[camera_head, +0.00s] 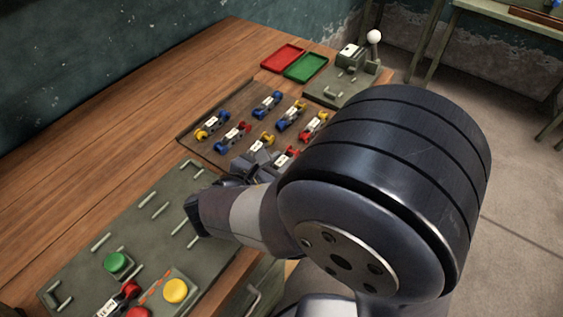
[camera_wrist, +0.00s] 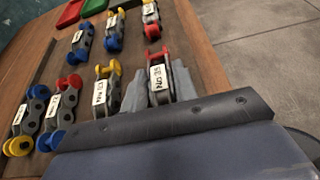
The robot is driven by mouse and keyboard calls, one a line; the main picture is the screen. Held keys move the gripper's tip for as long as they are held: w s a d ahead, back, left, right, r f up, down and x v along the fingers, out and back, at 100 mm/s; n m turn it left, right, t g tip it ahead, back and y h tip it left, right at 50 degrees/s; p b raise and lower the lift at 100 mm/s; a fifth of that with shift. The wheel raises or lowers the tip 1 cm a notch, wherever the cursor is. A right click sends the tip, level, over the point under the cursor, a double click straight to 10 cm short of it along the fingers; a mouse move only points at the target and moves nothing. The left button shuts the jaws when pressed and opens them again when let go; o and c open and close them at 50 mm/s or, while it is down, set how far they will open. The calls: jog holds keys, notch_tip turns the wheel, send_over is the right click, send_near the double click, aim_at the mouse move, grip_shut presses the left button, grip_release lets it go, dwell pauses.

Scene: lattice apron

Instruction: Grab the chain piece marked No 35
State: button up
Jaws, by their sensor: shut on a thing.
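The chain piece marked No 35 (camera_wrist: 158,78) has a red end and a white label, and its label faces up in the wrist view. In the head view, the red-ended piece (camera_head: 287,157) at the near end of the front row appears to be the same one. My gripper (camera_wrist: 155,92) has its grey fingers on both sides of this piece, shut on it. The piece is at the tray, and I cannot tell whether it is lifted. Its lower end is hidden by my gripper. In the head view my arm covers much of the gripper.
A yellow-ended piece (camera_wrist: 104,88) lies close to the left of my gripper. Several other pieces lie on the brown tray (camera_head: 190,139). Red (camera_head: 283,57) and green (camera_head: 306,67) trays stand behind. A grey panel with buttons (camera_head: 95,262) lies at the left front.

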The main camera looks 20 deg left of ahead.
grip_shut()
jog(key=shift+r, duration=0.15)
